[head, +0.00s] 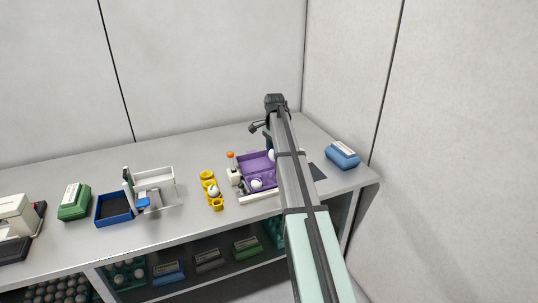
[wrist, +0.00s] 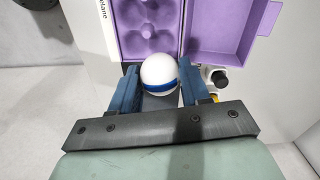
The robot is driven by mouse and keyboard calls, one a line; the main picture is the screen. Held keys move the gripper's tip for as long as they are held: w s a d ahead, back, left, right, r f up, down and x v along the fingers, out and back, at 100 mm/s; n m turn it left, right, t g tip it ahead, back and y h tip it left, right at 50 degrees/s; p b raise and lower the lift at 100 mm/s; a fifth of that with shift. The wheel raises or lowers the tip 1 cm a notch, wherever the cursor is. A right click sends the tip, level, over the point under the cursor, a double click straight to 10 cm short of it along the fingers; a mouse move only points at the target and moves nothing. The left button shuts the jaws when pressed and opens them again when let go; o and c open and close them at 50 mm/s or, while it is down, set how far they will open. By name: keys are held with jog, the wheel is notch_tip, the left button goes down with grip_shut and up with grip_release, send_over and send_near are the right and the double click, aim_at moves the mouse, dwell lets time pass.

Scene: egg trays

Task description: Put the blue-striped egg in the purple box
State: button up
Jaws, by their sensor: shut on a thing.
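A white egg with a blue stripe (wrist: 159,75) is held between the two blue fingers of my gripper (wrist: 160,90) in the wrist view. In the head view my gripper (head: 270,138) is over the right side of the purple box, mostly hidden behind my arm. In the wrist view the purple box (wrist: 185,8) is just beyond the held egg, with empty round cups at left and the lid at right.
A yellow egg holder (head: 207,177) with an egg (head: 213,191) stands left of the box. A white device with an orange knob (head: 231,155) stands close beside it. A closed blue carton (head: 342,155) lies at right. A blue tray (head: 114,208) and green carton (head: 74,202) are further left.

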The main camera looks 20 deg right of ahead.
jog(key=shift+w+d+f+m, duration=0.2)
jog(key=shift+w+m, duration=0.05)
jog(key=shift+m, duration=0.15)
jog(key=shift+f, duration=3.35)
jog(key=shift+f, duration=0.4)
jog(key=o, duration=0.8)
jog(key=shift+c, duration=0.2)
jog(key=shift+r, duration=0.1)
notch_tip(320, 180, up, 14)
jog(key=shift+f, duration=0.15)
